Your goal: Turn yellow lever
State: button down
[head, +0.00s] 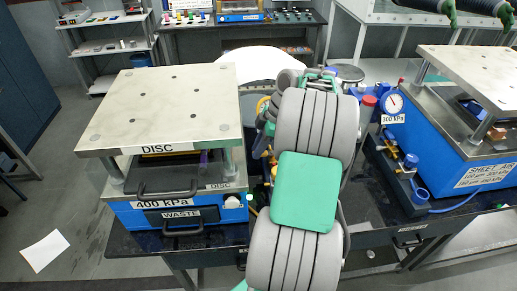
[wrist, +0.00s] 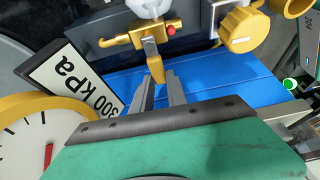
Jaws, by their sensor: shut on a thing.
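The yellow lever (wrist: 156,66) shows in the wrist view, just above the middle. It hangs from a brass valve body (wrist: 128,37) with a red dot on it. My gripper (wrist: 158,80) has its two grey fingers on either side of the lever's yellow end and is shut on it. In the head view my own arm covers the middle of the bench, so the lever and the fingertips are hidden there.
A gauge (wrist: 25,135) with a yellow rim and a "300 kPa" plate (wrist: 70,78) are close at the left. A yellow knob (wrist: 240,30) is at the upper right. In the head view the DISC press (head: 165,110) stands left, the SHEET AIR unit (head: 470,150) right.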

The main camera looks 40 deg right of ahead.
jog(key=c, duration=1.3)
grip_release()
jog(key=p+v, duration=0.1)
jog(key=v, duration=0.6)
jog(key=shift+s+d+r+p, duration=0.1)
jog(key=shift+d+r+p, duration=0.1)
jog(key=shift+r+p, duration=0.15)
